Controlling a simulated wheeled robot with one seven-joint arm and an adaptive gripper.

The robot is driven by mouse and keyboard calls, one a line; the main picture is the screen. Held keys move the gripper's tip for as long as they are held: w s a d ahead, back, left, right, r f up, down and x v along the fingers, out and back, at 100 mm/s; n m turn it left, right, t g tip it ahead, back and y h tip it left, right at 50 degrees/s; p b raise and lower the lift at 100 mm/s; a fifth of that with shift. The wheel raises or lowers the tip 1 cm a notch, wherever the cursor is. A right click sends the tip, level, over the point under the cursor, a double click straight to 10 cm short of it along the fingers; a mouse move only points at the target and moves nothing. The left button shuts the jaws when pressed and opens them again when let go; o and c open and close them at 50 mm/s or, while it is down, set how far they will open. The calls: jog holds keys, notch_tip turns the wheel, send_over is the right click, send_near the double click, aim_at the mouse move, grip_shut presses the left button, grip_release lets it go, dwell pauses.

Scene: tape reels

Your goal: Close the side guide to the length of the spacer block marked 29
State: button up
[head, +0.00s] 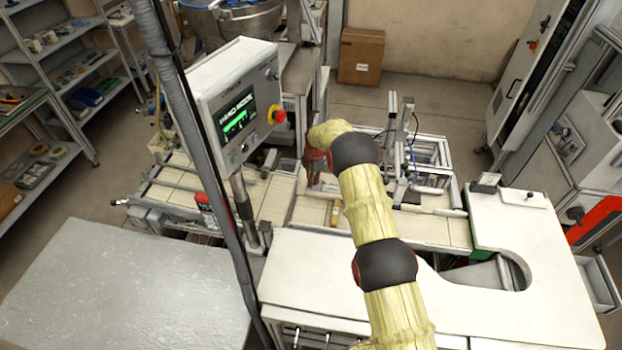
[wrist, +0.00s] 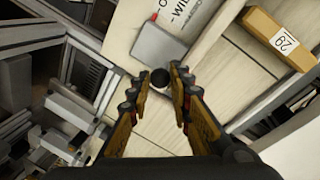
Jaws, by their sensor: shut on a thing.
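The spacer block marked 29 (wrist: 280,40) is a tan block with a white label at the upper right in the wrist view. It lies on the pale slatted conveyor, apart from my gripper. A small tan piece (head: 335,212) in the head view looks like the same block. My gripper (wrist: 160,88) points down, its two fingers close around a dark round knob (wrist: 160,77). A grey square plate (wrist: 158,48) lies just beyond the knob. The knob looks like part of the side guide, but the guide's rail is not clear.
A white printed card (wrist: 178,14) lies beyond the plate, partly out of view. Metal framework (wrist: 65,70) stands close on the left. In the head view, a control panel (head: 236,105) on a post stands left of my arm, and a white worktop (head: 540,260) lies right.

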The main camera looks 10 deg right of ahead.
grip_shut()
jog(key=shift+f, duration=0.1)
dwell(0.3)
jog(key=shift+s+a+b, duration=0.25)
jog(key=shift+s+b, duration=0.45)
jog(key=shift+b, duration=0.15)
jog(key=o, duration=0.6)
grip_release()
jog(key=shift+o, duration=0.6)
jog(key=shift+r, duration=0.2)
notch_tip(320, 180, up, 12)
jog(key=s, duration=0.2)
jog(key=shift+d+f, duration=0.2)
jog(key=shift+f, duration=0.05)
